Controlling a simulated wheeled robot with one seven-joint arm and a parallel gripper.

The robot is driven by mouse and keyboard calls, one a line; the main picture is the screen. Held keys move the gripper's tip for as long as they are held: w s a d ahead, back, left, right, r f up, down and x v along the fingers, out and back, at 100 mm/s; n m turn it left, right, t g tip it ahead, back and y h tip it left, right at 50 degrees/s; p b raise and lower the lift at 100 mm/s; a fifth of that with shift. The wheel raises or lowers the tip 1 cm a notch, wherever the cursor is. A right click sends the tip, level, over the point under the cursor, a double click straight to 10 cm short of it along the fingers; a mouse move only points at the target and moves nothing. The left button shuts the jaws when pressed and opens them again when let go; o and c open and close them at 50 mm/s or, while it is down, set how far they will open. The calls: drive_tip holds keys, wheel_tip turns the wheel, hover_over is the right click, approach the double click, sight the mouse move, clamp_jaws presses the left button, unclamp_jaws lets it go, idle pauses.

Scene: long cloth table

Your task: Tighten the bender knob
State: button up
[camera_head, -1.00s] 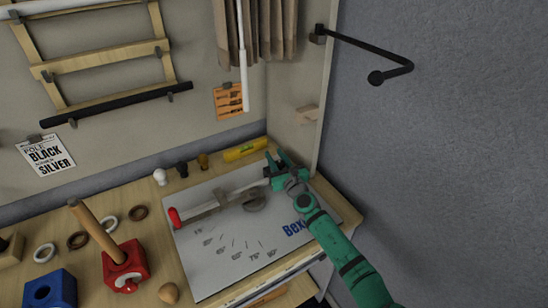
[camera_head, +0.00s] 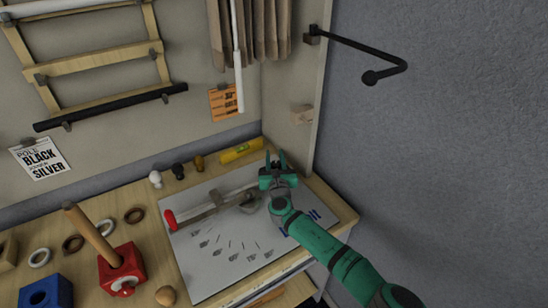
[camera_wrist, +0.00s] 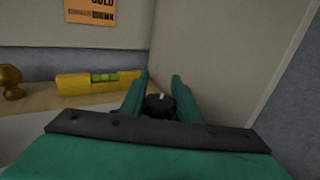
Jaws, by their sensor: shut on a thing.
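The bender is a grey plate (camera_head: 215,268) with angle marks, lying on the wooden table, with a metal lever (camera_head: 215,205) that ends in a red grip (camera_head: 169,219) at the left. My green gripper (camera_head: 275,160) is over the plate's back right part. In the wrist view my gripper (camera_wrist: 160,84) has its two fingers either side of a round black knob (camera_wrist: 159,103) with a small pale mark on top. The gripper is shut on the knob. In the head view my gripper hides the knob.
A yellow spirit level (camera_head: 241,151) lies behind the plate, near the back wall. Small white, black and brown knobs stand left of it. A red block (camera_head: 122,270) with a wooden stick is at the left. The side wall is close on the right.

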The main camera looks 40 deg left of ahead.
idle(0.3)
drive_tip(key=o, duration=1)
drive_tip(key=shift+o, duration=0.2)
drive_tip(key=shift+d, duration=0.1)
drive_tip(key=v, duration=0.9)
drive_tip(key=shift+s+d, duration=0.25)
drive_tip(key=shift+s, duration=0.05)
drive_tip(key=shift+s+d, duration=0.2)
drive_tip(key=shift+s, duration=0.15)
